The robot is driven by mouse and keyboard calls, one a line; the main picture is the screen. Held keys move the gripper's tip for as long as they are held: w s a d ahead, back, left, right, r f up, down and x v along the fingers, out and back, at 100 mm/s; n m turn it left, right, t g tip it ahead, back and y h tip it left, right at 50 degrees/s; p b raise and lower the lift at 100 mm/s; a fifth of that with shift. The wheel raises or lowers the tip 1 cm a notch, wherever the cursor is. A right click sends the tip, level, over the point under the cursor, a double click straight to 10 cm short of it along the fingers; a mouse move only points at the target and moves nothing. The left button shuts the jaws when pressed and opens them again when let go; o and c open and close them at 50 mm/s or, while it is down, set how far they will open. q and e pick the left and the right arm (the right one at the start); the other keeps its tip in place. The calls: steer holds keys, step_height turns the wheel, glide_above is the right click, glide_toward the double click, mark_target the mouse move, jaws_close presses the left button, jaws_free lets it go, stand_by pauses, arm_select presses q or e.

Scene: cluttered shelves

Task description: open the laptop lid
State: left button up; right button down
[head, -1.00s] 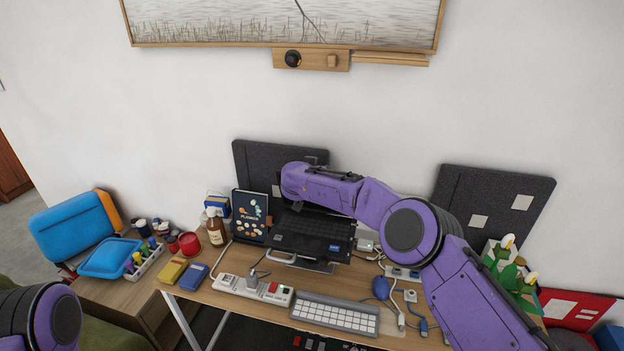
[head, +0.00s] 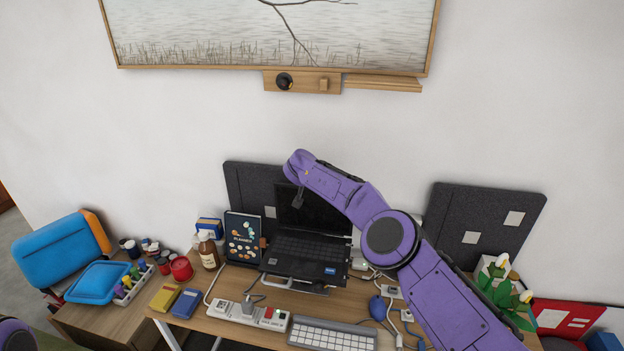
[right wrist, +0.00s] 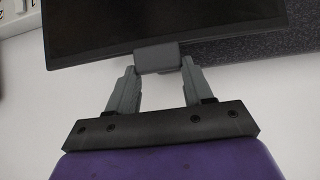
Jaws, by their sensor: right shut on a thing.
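The black laptop (head: 306,247) stands on a small stand on the desk, its keyboard showing. Its lid (head: 288,217) is raised, with the dark screen facing the keyboard side and partly hidden by my right arm. In the right wrist view the dark lid (right wrist: 105,25) fills the top, with a small grey tab (right wrist: 158,57) on its edge. My right gripper (right wrist: 158,72) has its fingers on either side of this tab and is shut on it. In the head view the right gripper (head: 298,198) is at the lid, mostly hidden. My left gripper is out of view.
A white keyboard (head: 332,336) and a power strip (head: 247,314) lie in front of the laptop. A planner (head: 243,238) and a brown bottle (head: 207,251) stand left. A blue mouse (head: 378,308) and cables lie right. Dark felt boards (head: 478,225) lean on the wall behind.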

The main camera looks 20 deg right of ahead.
steer(key=c, duration=0.7)
jaws_free()
steer(key=shift+r, duration=0.1)
steer(key=b+v, duration=0.4)
steer(key=v, duration=0.6)
steer(key=shift+s+a, duration=0.15)
steer(key=shift+s, duration=0.15)
